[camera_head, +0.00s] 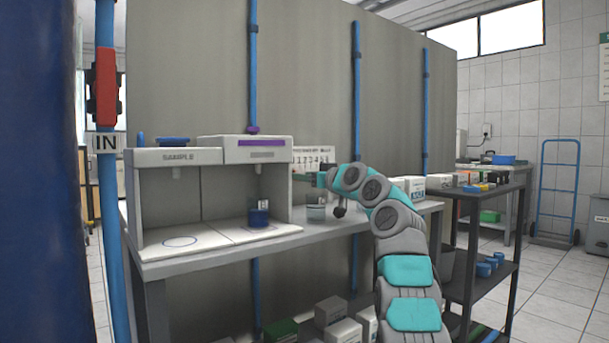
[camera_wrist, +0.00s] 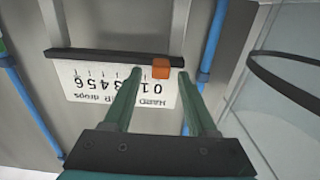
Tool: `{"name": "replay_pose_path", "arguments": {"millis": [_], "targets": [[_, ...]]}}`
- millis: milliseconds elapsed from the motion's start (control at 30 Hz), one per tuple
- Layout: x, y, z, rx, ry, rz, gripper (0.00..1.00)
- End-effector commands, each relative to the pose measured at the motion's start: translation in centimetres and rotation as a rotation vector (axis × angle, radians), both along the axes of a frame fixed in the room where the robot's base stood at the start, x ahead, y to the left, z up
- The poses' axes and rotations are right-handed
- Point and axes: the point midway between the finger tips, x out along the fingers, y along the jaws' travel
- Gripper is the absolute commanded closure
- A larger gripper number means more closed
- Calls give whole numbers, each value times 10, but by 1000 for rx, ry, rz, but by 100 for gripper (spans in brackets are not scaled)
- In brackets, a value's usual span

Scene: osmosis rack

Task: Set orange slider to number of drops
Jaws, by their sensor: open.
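The orange slider (camera_wrist: 160,69) is a small block on a dark horizontal rail (camera_wrist: 100,54) in the wrist view, where the number card (camera_wrist: 88,88) appears upside down. The slider is at the 0 end of the scale, close to the 0. The card's text includes "HARD" and "drops"; one finger covers part of the numbers. My gripper (camera_wrist: 160,76) is open, its green fingertips on either side of the slider with gaps to it. In the head view, the card (camera_head: 313,157) hangs on the grey panel behind my gripper (camera_head: 308,177); the slider cannot be made out there.
A white sample unit (camera_head: 210,155) stands on the bench left of my gripper, with a blue-based container (camera_head: 259,216) inside. A glass beaker (camera_head: 316,213) is below my gripper. Blue vertical pipes (camera_head: 356,95) run on the panel. A dark cart (camera_head: 490,190) stands to the right.

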Motion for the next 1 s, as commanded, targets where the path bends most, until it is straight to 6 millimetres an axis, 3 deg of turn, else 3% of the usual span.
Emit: {"name": "replay_pose_path", "arguments": {"millis": [233, 733, 1000], "targets": [[0, 0, 0, -1, -1, 0, 43], [0, 0, 1, 0, -1, 0, 98], [0, 0, 1, 0, -1, 0, 100]]}}
